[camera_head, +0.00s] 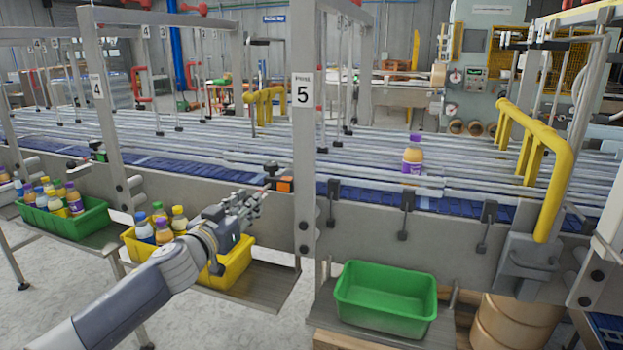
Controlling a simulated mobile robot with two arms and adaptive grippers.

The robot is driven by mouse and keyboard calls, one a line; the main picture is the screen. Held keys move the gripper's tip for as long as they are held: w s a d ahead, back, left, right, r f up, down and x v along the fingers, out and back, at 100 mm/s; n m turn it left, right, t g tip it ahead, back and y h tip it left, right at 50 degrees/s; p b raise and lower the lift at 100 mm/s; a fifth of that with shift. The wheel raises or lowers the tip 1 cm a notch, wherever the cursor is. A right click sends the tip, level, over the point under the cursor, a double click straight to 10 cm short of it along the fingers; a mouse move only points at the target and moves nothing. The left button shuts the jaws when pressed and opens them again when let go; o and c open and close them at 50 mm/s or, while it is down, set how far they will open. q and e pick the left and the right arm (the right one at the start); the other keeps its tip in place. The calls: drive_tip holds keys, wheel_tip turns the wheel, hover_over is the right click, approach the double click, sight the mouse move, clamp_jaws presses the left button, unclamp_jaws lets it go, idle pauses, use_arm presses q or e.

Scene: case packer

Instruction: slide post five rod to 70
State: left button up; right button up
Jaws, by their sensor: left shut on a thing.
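Post five (305,150) is a grey upright with a "POST 5" label, standing at the near side of the conveyor. A black and orange clamp (285,184) sits just left of it at the conveyor edge. My left gripper (258,200) reaches in from the lower left, just in front of this clamp. It is shut on the post five rod, whose held part is mostly hidden by the fingers. No scale number can be read here. My right gripper is not in view.
A yellow crate (238,268) with several bottles sits below my left forearm. A green crate (66,222) with bottles stands at left; an empty green crate (386,305) is right of the post. A purple-labelled bottle (412,160) stands on the conveyor (357,192). A yellow bent rail (553,180) rises at right.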

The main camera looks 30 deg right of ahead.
use_arm(q)
drive_tip(key=shift+x, duration=0.9)
drive_tip(key=o, duration=0.9)
drive_tip(key=shift+c, duration=0.2)
drive_tip(key=shift+p+v, duration=0.7)
drive_tip(key=shift+v, duration=0.05)
drive_tip(key=p+v, duration=0.3)
drive_tip(key=v, duration=0.2)
drive_tip(key=shift+s+a, duration=0.2)
drive_tip(key=shift+a, duration=0.1)
drive_tip(key=shift+d, duration=0.1)
